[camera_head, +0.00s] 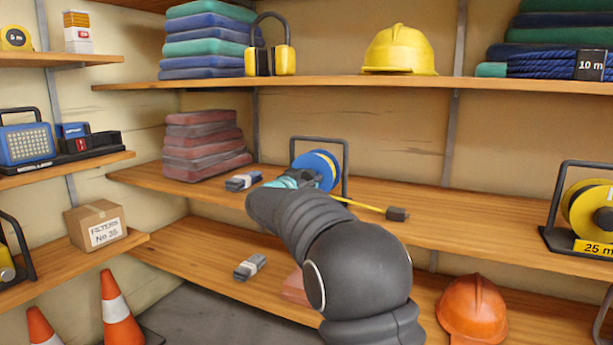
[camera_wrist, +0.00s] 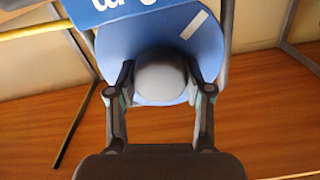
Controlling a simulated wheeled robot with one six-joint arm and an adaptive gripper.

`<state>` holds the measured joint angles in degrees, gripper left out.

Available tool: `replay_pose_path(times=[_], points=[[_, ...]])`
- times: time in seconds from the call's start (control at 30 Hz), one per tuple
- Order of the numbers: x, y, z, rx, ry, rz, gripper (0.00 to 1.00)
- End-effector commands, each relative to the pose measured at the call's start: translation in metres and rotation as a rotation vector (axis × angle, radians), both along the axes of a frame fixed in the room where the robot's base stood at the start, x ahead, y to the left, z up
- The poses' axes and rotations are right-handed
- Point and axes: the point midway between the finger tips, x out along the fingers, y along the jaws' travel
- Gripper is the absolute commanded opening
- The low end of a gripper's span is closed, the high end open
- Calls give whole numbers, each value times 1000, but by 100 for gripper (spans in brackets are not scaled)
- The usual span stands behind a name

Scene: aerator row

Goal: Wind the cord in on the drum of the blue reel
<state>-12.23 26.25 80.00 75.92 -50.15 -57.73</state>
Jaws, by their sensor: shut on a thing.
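The blue reel (camera_head: 322,163) stands in its dark wire frame on the middle shelf at the back. Its blue drum face (camera_wrist: 120,50) fills the upper middle of the wrist view, with a white stripe mark at the upper right. My gripper (camera_head: 300,176) is at the front of the reel. In the wrist view its two fingers (camera_wrist: 160,88) are shut on the round grey knob (camera_wrist: 160,72) on the drum face. The yellow cord (camera_head: 362,205) runs out to the right along the shelf to a dark plug (camera_head: 397,214). The reel's lower part is hidden by my gripper.
A grey-blue bundle (camera_head: 243,181) lies left of the reel, before a stack of red folded cloths (camera_head: 205,145). A yellow reel (camera_head: 590,212) labelled 25 m stands far right. The shelf between the plug and that reel is clear.

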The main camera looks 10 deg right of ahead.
Motion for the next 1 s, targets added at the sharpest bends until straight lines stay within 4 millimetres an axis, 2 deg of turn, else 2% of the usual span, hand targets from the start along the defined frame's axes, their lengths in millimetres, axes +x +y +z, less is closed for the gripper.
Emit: replay_pose_path(times=[1.0], points=[[-1,-1,-5,784,-566,4,16]])
